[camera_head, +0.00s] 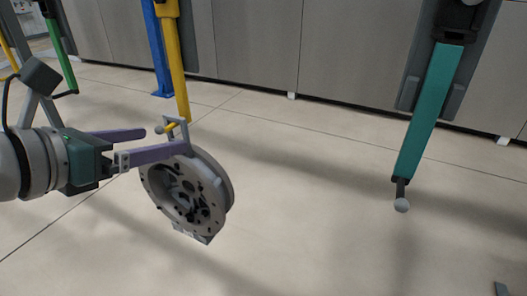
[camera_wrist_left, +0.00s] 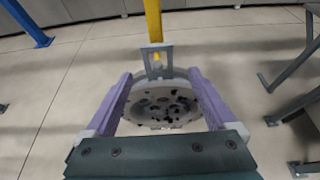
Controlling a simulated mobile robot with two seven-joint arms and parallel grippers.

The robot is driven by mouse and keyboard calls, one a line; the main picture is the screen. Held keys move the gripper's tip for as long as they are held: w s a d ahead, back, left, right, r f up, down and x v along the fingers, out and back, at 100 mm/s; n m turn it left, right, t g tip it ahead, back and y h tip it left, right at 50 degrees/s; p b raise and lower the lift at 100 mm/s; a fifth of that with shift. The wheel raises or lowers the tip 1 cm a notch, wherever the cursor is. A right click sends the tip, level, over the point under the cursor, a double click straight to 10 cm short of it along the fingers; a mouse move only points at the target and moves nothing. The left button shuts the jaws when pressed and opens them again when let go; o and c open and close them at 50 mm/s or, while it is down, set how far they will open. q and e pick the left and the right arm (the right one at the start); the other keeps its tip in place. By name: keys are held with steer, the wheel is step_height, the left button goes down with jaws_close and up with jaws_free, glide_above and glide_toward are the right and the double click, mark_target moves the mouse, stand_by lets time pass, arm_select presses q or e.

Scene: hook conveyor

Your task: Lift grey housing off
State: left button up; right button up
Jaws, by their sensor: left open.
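The grey housing (camera_head: 183,192) is a round, flanged part with holes in its face. It hangs from the yellow hook (camera_head: 174,70) by a grey bracket (camera_head: 176,130) at its top. My left gripper (camera_head: 166,139) comes in from the left with its purple fingers spread at the top of the housing. In the left wrist view the housing (camera_wrist_left: 160,108) lies between the two open fingers, with the yellow hook (camera_wrist_left: 153,22) above it. Whether a finger touches the housing I cannot tell. My right gripper is not in view.
A teal hook (camera_head: 424,110) hangs empty at the right. A blue hanger (camera_head: 159,50) stands behind the yellow one and a green one (camera_head: 57,45) hangs at the far left. Grey cabinets (camera_head: 340,50) line the back. The floor (camera_head: 310,210) between the housing and the teal hook is clear.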

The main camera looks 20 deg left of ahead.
arm_select(q)
steer(key=x, duration=0.6)
steer(key=b+x, duration=0.1)
steer(key=x, duration=0.2)
steer(key=shift+w+r, duration=0.2)
steer(key=shift+w, duration=0.1)
jaws_close()
stand_by(0.4)
steer(key=shift+r, duration=0.15)
